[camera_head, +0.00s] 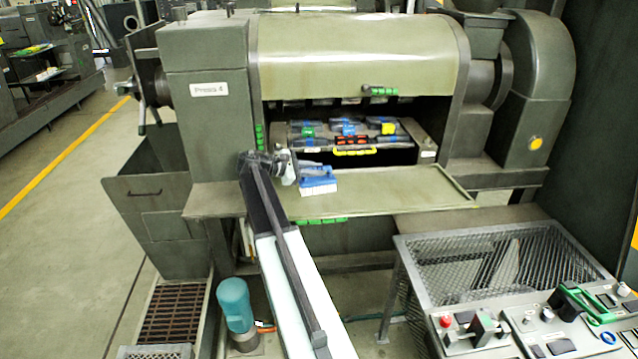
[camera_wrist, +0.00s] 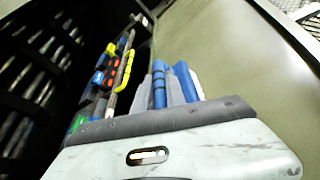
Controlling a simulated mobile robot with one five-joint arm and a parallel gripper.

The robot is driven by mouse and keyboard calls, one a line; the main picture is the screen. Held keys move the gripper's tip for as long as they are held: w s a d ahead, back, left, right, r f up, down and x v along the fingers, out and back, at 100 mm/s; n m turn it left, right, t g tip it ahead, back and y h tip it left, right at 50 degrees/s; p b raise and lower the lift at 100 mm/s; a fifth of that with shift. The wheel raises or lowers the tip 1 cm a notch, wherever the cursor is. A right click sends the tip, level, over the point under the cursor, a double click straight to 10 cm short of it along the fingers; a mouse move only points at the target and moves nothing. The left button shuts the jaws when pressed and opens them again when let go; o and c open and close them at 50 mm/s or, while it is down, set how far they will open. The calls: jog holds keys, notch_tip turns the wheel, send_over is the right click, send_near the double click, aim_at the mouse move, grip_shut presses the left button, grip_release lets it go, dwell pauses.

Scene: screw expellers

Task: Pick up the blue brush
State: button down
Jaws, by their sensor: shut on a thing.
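The blue brush (camera_head: 318,181) has a blue body and pale bristles. In the head view it is at the end of my arm, over the left part of the press's fold-down shelf. My gripper (camera_head: 291,168) is shut on it. In the wrist view the blue brush (camera_wrist: 172,84) shows between grey fingers, just beyond the pale gripper body. I cannot tell whether the bristles touch the shelf. The gripped part is partly hidden by the fingers.
The green shelf (camera_head: 400,188) is otherwise bare. Behind it, the open press holds a rack (camera_head: 312,142) of blue, red and yellow items. A mesh guard (camera_head: 480,265) and control panel (camera_head: 540,325) stand at the front right. A teal motor (camera_head: 235,305) is at the lower left.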

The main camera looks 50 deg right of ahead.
jog(key=shift+r+p, duration=0.6)
jog(key=shift+p, duration=0.05)
notch_tip(320, 180, up, 3)
jog(key=p, duration=0.3)
jog(key=shift+r, duration=0.1)
jog(key=s+a, duration=0.8)
jog(key=s, duration=0.5)
jog(key=shift+s+a+r+p, duration=0.15)
jog(key=shift+s+r+p, duration=0.15)
jog(key=shift+s+p, duration=0.05)
